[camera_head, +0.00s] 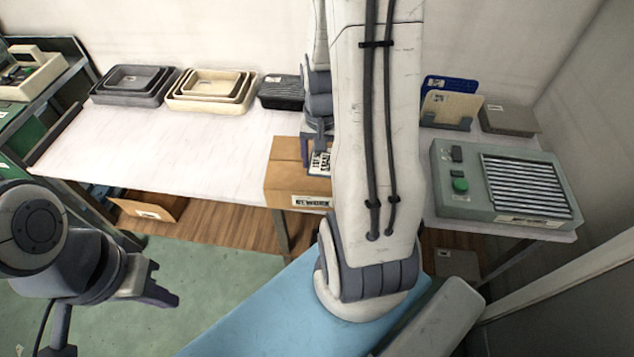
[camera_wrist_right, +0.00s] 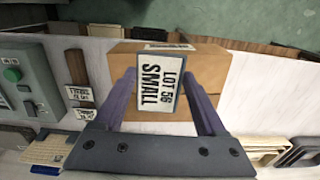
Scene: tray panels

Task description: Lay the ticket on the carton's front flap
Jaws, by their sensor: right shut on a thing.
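The ticket is a white card with a dark edge, printed "LOT 56 SMALL"; in the right wrist view the ticket (camera_wrist_right: 145,97) is between my right gripper's fingers (camera_wrist_right: 158,80). The brown carton (camera_wrist_right: 208,66) lies behind it in that view. In the head view, the carton (camera_head: 285,180) sits at the table's front edge with a printed label on its front. My right gripper (camera_head: 318,145) is over the carton's top, and part of the ticket (camera_head: 319,161) shows there; my arm hides the carton's right side. My left gripper (camera_head: 160,293) is away at lower left, above the green floor.
Black trays (camera_head: 133,85), cream trays (camera_head: 211,90) and a dark tray (camera_head: 281,92) stand along the back of the table. A grey machine (camera_head: 503,183) with a green button stands at right. The white tabletop (camera_head: 180,140) left of the carton is clear.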

